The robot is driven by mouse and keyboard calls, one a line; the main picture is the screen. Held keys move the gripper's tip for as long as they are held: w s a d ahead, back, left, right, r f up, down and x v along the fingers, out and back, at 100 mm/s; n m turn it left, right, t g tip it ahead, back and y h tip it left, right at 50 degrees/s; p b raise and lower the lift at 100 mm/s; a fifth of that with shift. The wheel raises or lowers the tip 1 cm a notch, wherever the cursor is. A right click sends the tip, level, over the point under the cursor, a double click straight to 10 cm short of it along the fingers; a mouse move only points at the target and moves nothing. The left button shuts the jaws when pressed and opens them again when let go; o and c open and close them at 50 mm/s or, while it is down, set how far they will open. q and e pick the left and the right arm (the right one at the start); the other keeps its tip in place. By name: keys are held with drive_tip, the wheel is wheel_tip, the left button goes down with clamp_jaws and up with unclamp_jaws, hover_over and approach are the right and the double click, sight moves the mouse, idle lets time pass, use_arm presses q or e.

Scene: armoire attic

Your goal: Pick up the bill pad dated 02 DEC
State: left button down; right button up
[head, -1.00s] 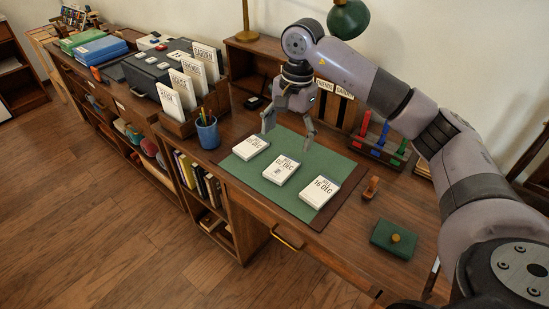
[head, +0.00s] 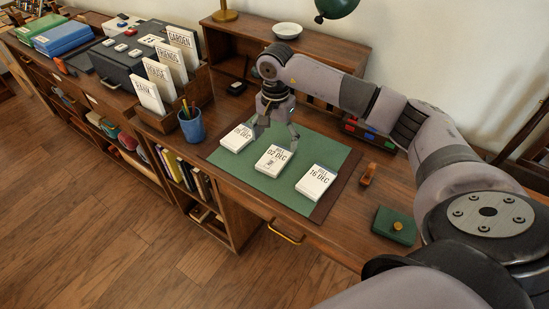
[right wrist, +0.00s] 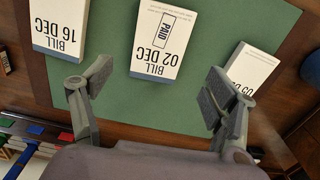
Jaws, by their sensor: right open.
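The bill pad dated 02 DEC (head: 273,161) lies flat on the green desk mat (head: 228,166), in the middle of a row of three white pads. In the right wrist view the 02 DEC pad (right wrist: 160,38) shows upside down with a PAID stamp. My right gripper (head: 276,139) is open and empty, just behind and above this pad; its fingers (right wrist: 148,97) are apart, with the pad ahead between their lines. The 16 DEC pad (head: 315,182) lies to the right. The third pad (head: 236,138), its date partly hidden in the wrist view, lies to the left.
A blue pencil cup (head: 192,127) and a sorter with labelled cards (head: 160,78) stand left of the mat. A wooden stamp (head: 368,174) and a green box (head: 394,226) lie to the right. A low shelf (head: 340,57) stands behind. Bare mat shows around the pads.

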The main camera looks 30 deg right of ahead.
sight(276, 156)
drive_tip(key=shift+f, duration=0.5)
wheel_tip(276, 156, down, 4)
drive_tip(key=shift+s+f+p, duration=0.15)
drive_tip(key=shift+f+p, duration=0.1)
drive_tip(key=shift+p, duration=0.25)
drive_tip(key=shift+f, duration=0.15)
use_arm(q)
drive_tip(key=shift+w+r, duration=0.45)
drive_tip(key=shift+r, duration=0.1)
use_arm(e)
drive_tip(key=shift+c, duration=0.4)
use_arm(q)
drive_tip(key=shift+w, duration=0.15)
use_arm(e)
drive_tip(key=c, duration=1.2)
